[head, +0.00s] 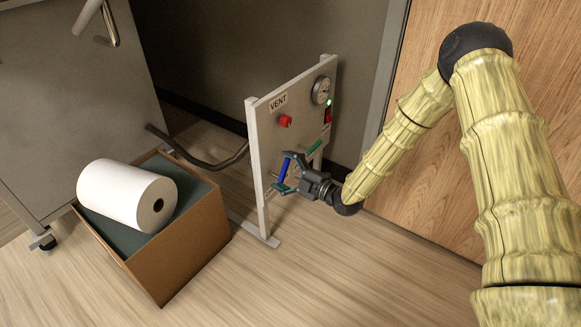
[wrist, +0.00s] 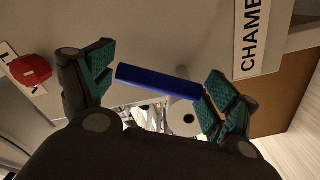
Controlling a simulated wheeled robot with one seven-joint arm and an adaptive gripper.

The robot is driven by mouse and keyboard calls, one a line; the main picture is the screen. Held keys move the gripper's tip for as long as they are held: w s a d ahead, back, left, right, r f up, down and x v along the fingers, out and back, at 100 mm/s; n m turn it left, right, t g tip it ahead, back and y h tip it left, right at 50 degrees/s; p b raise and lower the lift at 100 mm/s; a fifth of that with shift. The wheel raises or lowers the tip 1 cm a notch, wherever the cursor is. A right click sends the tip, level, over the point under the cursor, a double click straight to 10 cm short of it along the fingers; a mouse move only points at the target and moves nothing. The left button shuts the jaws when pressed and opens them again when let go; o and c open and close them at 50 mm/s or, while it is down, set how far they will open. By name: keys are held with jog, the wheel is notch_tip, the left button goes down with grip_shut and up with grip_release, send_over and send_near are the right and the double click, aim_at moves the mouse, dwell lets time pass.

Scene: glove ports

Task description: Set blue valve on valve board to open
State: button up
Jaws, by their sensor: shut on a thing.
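The valve board (head: 256,130) is a pale upright panel on feet. The blue valve (head: 284,170) has a bar handle low on the board, standing near upright with a slight tilt in the head view. My gripper (head: 290,176) is at the board, shut on the blue handle. In the wrist view the blue handle (wrist: 160,82) spans between the two green-padded fingers, one at each end. The valve's pivot is hidden from me.
The board also carries a red knob (head: 285,121), a gauge (head: 321,91), a red switch (head: 328,115) and a green handle (head: 314,148). A cardboard box (head: 185,250) with a paper roll (head: 125,194) stands to the left. A wooden door (head: 430,190) is to the right.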

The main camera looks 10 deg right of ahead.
jog(key=n, duration=0.1)
jog(key=n+p, duration=0.1)
jog(key=n, duration=0.1)
jog(key=s+a+n, duration=0.1)
jog(key=shift+r+p, duration=0.3)
jog(key=shift+s+a+n+p, duration=0.15)
jog(key=shift+n+p, duration=0.15)
jog(key=shift+n, duration=0.9)
jog(key=shift+f, duration=0.1)
jog(key=o, duration=1.2)
jog(key=shift+a, duration=0.15)
jog(key=shift+o, duration=0.2)
jog(key=shift+d, duration=0.25)
jog(key=v, duration=1.2)
